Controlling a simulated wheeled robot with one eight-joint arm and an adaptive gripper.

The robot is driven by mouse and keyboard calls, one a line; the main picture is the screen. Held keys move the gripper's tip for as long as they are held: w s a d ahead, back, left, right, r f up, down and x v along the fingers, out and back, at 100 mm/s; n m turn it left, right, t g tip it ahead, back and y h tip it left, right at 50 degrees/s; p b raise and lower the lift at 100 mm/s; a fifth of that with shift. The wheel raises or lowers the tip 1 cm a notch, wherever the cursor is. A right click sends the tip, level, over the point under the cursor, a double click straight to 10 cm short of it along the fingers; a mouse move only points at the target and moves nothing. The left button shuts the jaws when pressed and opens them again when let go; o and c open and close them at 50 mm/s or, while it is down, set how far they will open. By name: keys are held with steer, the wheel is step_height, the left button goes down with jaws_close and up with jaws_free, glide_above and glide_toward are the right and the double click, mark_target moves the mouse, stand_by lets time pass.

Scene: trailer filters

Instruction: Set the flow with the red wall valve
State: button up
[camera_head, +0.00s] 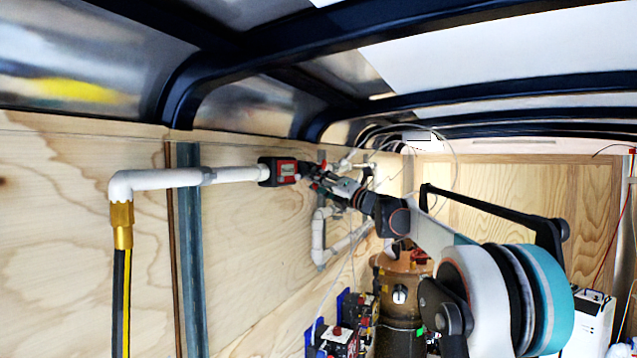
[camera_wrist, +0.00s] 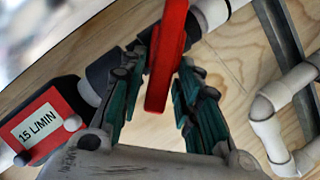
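The red valve handle (camera_wrist: 168,55) is a flat lever in the wrist view, running from the top edge down between my fingers. My gripper (camera_wrist: 166,72) straddles it with one dark green finger on each side. The fingers look apart, with small gaps beside the lever; any contact is hard to tell. The valve body behind the lever is partly hidden. A red and black flow meter (camera_wrist: 48,122) reading "15 L/MIN" sits on the pipe at left. In the head view the meter (camera_head: 284,171) is left of my gripper (camera_head: 318,172), which mostly hides the valve.
White pipe (camera_head: 160,179) runs along the plywood wall (camera_head: 70,230) to a brass fitting (camera_head: 122,225) and black hose. More white pipe (camera_head: 318,240) bends down behind my arm. A brown filter housing (camera_head: 402,280) and pumps (camera_head: 335,338) stand below. Dark roof ribs (camera_head: 300,35) cross above.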

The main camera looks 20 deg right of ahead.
jaws_close()
steer(key=shift+w+d+f+n+g+y+p, duration=0.15)
steer(key=shift+n+y+p, duration=0.25)
steer(key=shift+n, duration=0.5)
steer(key=shift+w+d+f+n+g+y+p, duration=0.15)
steer(key=shift+d+n+y+p, duration=0.1)
steer(key=shift+n+y, duration=0.5)
steer(key=shift+w+d+f+n+y+p, duration=0.15)
steer(key=shift+n+y+p, duration=0.15)
steer(key=shift+n, duration=0.75)
steer(key=shift+o, duration=2.4)
jaws_free()
steer(key=shift+s+f, duration=0.1)
steer(key=v, duration=1.1)
steer(key=shift+s+d+f, duration=0.15)
steer(key=shift+s, duration=0.2)
